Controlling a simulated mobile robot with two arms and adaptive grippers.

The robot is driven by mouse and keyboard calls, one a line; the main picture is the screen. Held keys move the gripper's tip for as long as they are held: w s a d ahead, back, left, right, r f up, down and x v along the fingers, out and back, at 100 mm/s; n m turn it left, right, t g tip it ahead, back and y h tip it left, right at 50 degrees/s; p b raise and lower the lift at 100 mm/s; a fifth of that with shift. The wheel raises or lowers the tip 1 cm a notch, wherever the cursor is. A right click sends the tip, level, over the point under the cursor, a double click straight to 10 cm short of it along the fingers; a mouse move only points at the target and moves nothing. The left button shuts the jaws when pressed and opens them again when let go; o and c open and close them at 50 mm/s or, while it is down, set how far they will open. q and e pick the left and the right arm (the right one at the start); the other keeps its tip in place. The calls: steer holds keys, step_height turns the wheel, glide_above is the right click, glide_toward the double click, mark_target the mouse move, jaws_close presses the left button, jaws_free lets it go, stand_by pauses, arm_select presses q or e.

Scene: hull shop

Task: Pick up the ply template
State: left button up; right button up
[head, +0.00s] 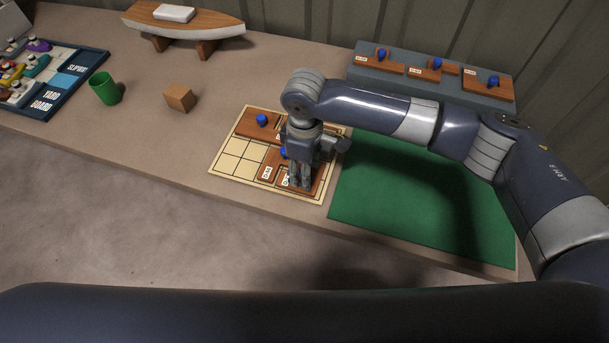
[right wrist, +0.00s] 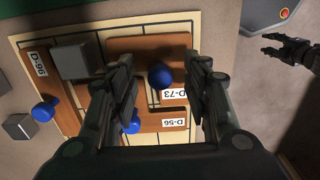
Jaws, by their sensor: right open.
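Several reddish-brown ply templates with blue ball knobs lie on a pale gridded board (head: 232,160). In the right wrist view, one template (right wrist: 125,46) with a label reading D-73 lies below my right gripper (right wrist: 162,92). Its blue knob (right wrist: 160,76) shows between the two open fingers, which hold nothing; I cannot tell the height gap. A template labelled D-56 (right wrist: 155,120) lies beside it. In the head view, my right gripper (head: 299,184) hides part of the board and templates. A dark gripper, apparently my left (right wrist: 272,45), shows open and empty at the wrist view's right.
A green mat (head: 400,215) lies right of the board. More templates sit on a grey rack (head: 440,90) behind. A green cup (head: 105,88), wooden block (head: 179,97) and model boat (head: 185,22) stand left. Grey blocks (right wrist: 72,59) are near the templates.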

steer(key=shift+f, duration=0.55)
steer(key=shift+c, duration=0.4)
jaws_close()
steer(key=shift+r, duration=0.45)
steer(key=r, duration=0.1)
steer(key=s+r+b, duration=0.1)
steer(key=shift+r, duration=0.3)
steer(key=s+r+b, duration=0.1)
steer(key=s, duration=1.4)
steer(key=shift+r+b, duration=0.3)
